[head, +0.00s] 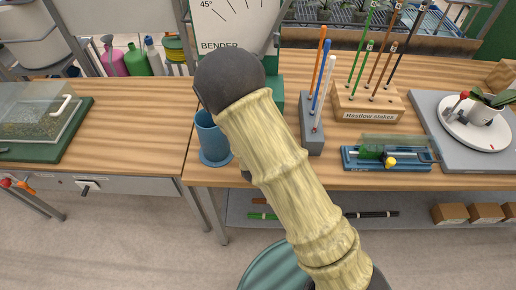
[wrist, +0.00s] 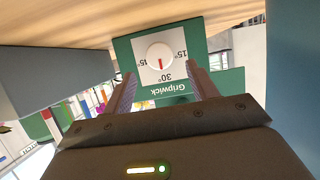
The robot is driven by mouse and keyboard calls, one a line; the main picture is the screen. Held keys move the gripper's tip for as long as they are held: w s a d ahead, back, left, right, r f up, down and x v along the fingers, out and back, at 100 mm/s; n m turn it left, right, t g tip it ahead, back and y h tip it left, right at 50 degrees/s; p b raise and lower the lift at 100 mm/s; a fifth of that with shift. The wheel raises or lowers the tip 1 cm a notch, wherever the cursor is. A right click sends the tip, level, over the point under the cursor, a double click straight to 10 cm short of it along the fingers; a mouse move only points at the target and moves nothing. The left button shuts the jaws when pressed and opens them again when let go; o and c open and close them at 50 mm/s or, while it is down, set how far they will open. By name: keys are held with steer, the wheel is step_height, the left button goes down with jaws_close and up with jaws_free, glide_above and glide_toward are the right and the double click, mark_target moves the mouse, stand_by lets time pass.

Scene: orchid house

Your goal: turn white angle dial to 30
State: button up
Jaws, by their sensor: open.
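The white angle dial (wrist: 158,52) is a round knob with a red mark, seen upside down in the wrist view. It sits on a white scale in a green panel (wrist: 127,57) lettered "Gripwick". The dial lies between and beyond the fingertips; I see no contact. In the head view my arm hides the gripper and the dial.
In the head view a blue cup (head: 211,140) stands left of my arm. A grey pen block (head: 313,137), the stake holder (head: 368,105) and a blue-green device (head: 385,153) stand to the right. The "BENDER" board (head: 235,18) rises behind. Bare bench (head: 135,125) lies left.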

steer(key=p+v, duration=0.2)
steer(key=v, duration=0.5)
steer(key=shift+r, duration=0.25)
steer(key=p+v, duration=0.5)
steer(key=p, duration=0.4)
steer(key=shift+s+f+p, duration=0.15)
steer(key=shift+p, duration=0.25)
